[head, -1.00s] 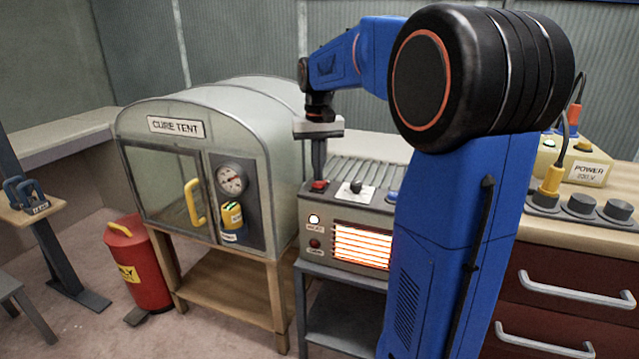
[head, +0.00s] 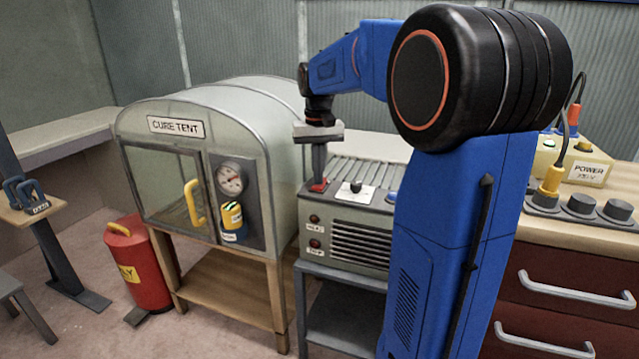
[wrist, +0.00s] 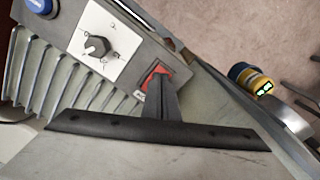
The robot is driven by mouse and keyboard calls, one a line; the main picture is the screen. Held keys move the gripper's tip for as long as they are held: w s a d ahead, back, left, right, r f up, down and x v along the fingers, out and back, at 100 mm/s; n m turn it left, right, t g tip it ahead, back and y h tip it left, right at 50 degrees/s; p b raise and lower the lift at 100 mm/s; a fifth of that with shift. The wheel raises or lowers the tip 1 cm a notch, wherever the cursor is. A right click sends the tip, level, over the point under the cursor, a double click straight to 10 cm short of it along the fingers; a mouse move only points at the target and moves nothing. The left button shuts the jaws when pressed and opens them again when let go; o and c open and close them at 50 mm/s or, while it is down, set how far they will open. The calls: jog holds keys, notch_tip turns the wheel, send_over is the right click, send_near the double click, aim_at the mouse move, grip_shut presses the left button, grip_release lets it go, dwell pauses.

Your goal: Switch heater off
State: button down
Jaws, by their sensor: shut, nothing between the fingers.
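The heater (head: 352,232) is a grey box with a slatted top, right of the cure tent. Its front grille is dark, and both small red lamps (head: 314,219) on its front look unlit. A red switch (head: 318,186) sits at the left of its top front edge; it also shows in the wrist view (wrist: 157,76). My gripper (head: 318,180) points straight down with its shut fingertips at the red switch, seemingly touching it. In the wrist view the fingers (wrist: 160,88) cover part of the switch. Nothing is held.
A black knob (head: 356,186) on a white plate and a blue button (head: 391,196) are beside the switch. The cure tent (head: 215,165) stands close on the left. A red bin (head: 138,262) is on the floor. A power box (head: 583,170) is on the right-hand bench.

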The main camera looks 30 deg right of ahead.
notch_tip(320, 180, up, 7)
dwell(0.9)
jog(key=shift+s+a, duration=0.1)
dwell(0.4)
jog(key=s+a+f+n+t, duration=0.1)
jog(key=s+a+f, duration=0.3)
jog(key=s, duration=0.5)
jog(key=s+a+f+n+t, duration=0.2)
jog(key=s+a+f, duration=0.3)
jog(key=s, duration=0.5)
jog(key=s+a+f+n+t, duration=0.1)
jog(key=s+a+f, duration=0.3)
jog(key=s+f, duration=0.3)
jog(key=s, duration=0.2)
jog(key=shift+s+a+t, duration=0.3)
jog(key=shift+a+t, duration=0.05)
jog(key=shift+t, duration=0.05)
